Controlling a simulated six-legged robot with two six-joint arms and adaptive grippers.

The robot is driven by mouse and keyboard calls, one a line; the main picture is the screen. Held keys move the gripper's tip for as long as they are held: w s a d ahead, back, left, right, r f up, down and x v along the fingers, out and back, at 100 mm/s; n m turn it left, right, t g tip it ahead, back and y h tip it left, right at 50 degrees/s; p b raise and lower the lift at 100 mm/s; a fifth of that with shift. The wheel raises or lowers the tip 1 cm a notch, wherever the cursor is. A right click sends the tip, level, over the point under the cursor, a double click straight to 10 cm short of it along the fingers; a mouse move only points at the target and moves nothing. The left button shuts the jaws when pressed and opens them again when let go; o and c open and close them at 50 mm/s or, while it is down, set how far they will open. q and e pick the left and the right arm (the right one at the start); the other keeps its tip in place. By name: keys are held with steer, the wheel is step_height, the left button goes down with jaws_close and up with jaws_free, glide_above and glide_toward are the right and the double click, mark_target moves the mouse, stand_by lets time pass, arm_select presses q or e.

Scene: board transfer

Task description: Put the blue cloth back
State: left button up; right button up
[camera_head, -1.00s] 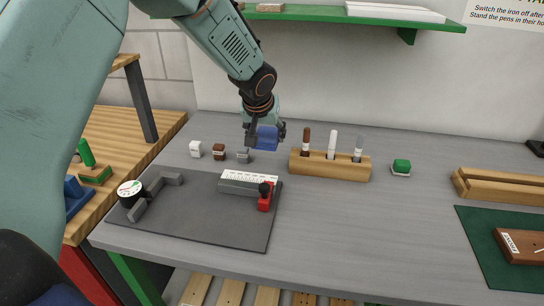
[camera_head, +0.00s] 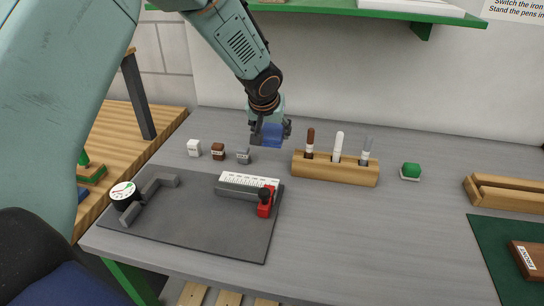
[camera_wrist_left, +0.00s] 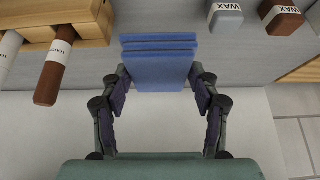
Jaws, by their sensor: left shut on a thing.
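The blue cloth (camera_head: 271,136) is a folded, layered block held up at the back of the grey bench, between the wax blocks and the pen holder. My left gripper (camera_head: 270,130) is shut on it. In the left wrist view the cloth (camera_wrist_left: 158,70) sits between the two fingers of the left gripper (camera_wrist_left: 160,88), its layered edge pointing away from the palm. Bench surface shows beyond it. How far the cloth is above the bench is hard to tell. My right gripper is not in view.
White (camera_head: 194,148), brown (camera_head: 218,151) and grey (camera_head: 243,156) blocks stand left of the cloth. A wooden pen holder (camera_head: 335,174) with three pens stands right. A dark mat (camera_head: 215,235) with a ruler and red clamp lies in front. A green shelf (camera_head: 330,16) hangs above.

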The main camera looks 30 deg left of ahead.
mark_target(273, 159)
arm_select(q)
step_height(273, 159, down, 7)
steer(key=shift+d+f+b, duration=0.1)
steer(key=shift+b, duration=0.95)
steer(key=shift+f, duration=0.2)
steer(key=shift+w+f, duration=0.2)
steer(key=shift+w, duration=0.05)
steer(key=shift+s+f+b, duration=0.1)
steer(key=shift+s+b, duration=0.05)
steer(key=shift+b, duration=0.2)
steer(key=o, duration=0.7)
steer(key=shift+s, duration=0.1)
steer(key=shift+o, duration=0.6)
steer(key=shift+w+f, duration=0.1)
steer(key=shift+w, duration=0.1)
